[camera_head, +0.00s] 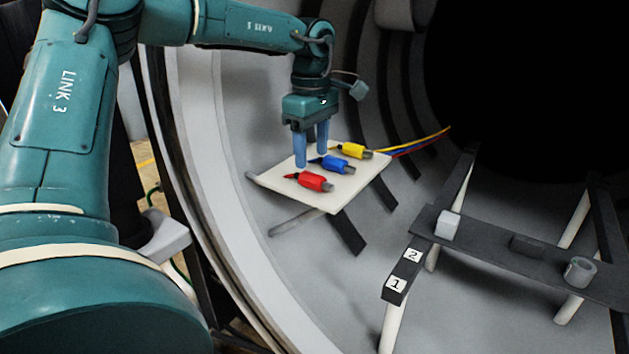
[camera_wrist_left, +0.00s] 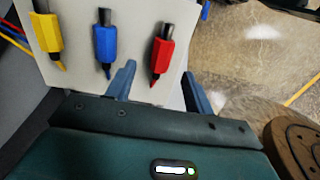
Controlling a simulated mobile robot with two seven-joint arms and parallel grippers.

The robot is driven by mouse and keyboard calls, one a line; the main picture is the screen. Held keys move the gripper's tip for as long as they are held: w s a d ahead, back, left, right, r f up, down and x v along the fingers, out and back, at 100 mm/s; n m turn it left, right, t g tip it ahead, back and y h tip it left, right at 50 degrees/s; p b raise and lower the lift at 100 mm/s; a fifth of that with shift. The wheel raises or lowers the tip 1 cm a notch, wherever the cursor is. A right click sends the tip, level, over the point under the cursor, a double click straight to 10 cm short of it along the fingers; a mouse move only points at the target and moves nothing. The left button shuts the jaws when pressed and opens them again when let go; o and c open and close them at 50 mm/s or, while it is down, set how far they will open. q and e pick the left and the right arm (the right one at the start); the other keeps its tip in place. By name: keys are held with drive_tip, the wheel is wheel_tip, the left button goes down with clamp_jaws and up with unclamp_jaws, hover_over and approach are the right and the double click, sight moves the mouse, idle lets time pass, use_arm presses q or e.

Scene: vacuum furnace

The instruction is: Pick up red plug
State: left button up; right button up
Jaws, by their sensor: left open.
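The red plug (camera_head: 315,181) lies on a white board (camera_head: 331,203) inside the furnace, nearest the front of three plugs. My left gripper (camera_head: 312,160) is open and points down just above the board, close behind the red plug. In the left wrist view the red plug (camera_wrist_left: 162,56) lies ahead of the left gripper (camera_wrist_left: 160,85), roughly between the lines of its two blue fingers, and not held. The blue plug (camera_head: 337,164) and the yellow plug (camera_head: 354,151) lie farther back on the board. My right gripper does not show.
Coloured cables (camera_head: 420,143) run from behind the board toward the dark furnace opening. A dark rack (camera_head: 500,247) with labels 1 and 2, a white block (camera_head: 448,225) and a grey cylinder (camera_head: 580,270) stands to the right. The curved furnace rim (camera_head: 215,160) lies left of the board.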

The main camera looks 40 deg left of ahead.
sight(312, 174)
use_arm(q)
wheel_tip(312, 174, down, 5)
drive_tip(key=shift+s+d+f+p, duration=0.1)
drive_tip(key=shift+f+p, duration=0.05)
drive_tip(key=shift+p, duration=0.5)
drive_tip(key=c, duration=1.1)
